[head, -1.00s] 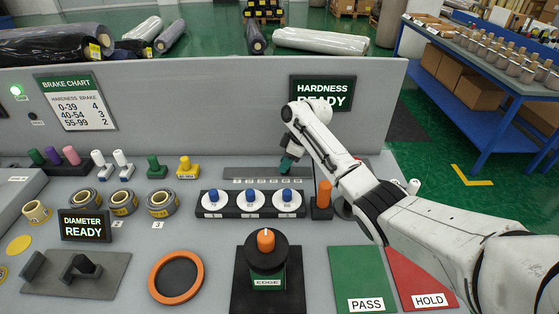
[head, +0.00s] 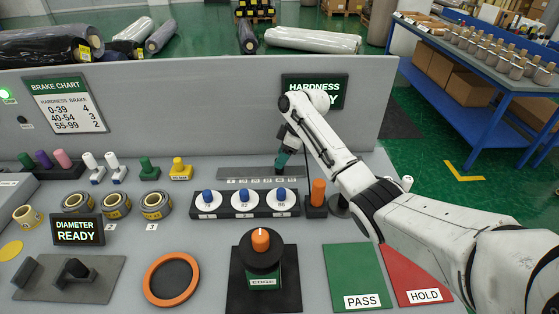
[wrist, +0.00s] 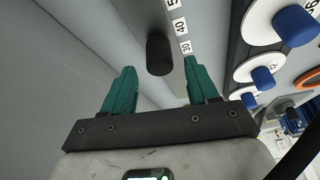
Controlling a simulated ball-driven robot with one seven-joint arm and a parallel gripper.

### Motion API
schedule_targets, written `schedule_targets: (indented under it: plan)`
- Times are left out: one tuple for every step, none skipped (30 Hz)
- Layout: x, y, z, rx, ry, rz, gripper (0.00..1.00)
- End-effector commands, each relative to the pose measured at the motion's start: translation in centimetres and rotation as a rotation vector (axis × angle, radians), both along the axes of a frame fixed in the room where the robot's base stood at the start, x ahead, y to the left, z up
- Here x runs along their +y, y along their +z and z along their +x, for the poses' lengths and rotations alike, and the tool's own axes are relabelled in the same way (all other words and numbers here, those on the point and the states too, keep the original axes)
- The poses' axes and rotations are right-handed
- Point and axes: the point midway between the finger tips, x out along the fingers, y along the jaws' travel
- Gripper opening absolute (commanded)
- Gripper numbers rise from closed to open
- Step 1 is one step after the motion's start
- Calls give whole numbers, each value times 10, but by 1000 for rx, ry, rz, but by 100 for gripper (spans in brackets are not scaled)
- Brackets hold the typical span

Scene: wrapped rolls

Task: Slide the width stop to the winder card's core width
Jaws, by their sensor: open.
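The width stop (wrist: 160,55) is a dark, round-ended peg by a grey scale strip (wrist: 180,55) in the wrist view. Labels 30 and 40 and part of a 5 show on the strip; the peg is near 30 and 40. My gripper (wrist: 159,68) is open, its green fingertips either side of the peg in the picture; I cannot tell whether they touch it. In the head view my gripper (head: 281,163) is over the right part of the numbered strip (head: 235,173), and the peg is not distinguishable. I cannot identify a winder card.
Blue-knobbed white dials (head: 244,204) stand just in front of the strip, with an orange handle (head: 318,192) to their right. A grey panel (head: 190,110) rises behind. A brake chart (head: 67,103) hangs on it. Green PASS (head: 355,270) and red HOLD (head: 415,270) pads lie front right.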

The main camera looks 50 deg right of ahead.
Motion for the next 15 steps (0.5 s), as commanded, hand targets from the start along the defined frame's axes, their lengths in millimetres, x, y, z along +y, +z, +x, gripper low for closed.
schedule_targets:
  plan:
    - [-2, 10, -3, -5, 0, -1, 59]
    - [-3, 15, -5, -4, 0, -1, 59]
    - [-4, 22, -8, -4, 1, -1, 59]
    - [-6, 28, -10, -4, 1, -2, 59]
    - [-7, 33, -12, -4, 0, -1, 59]
    - [-8, 40, -14, -4, 0, -1, 59]
    - [-9, 44, -16, -3, 0, -1, 59]
    - [-10, 48, -18, -3, -1, -1, 59]
    - [-11, 54, -20, -2, 0, 0, 59]
    - [-11, 57, -21, -3, -1, -1, 59]
    - [-12, 61, -22, -1, 0, 0, 59]
    - [-12, 64, -24, -1, 0, 0, 59]
    - [-13, 67, -24, -1, 0, 0, 59]
    - [-13, 68, -25, -1, 0, 0, 59]
    - [-13, 70, -26, 0, 0, 0, 59]
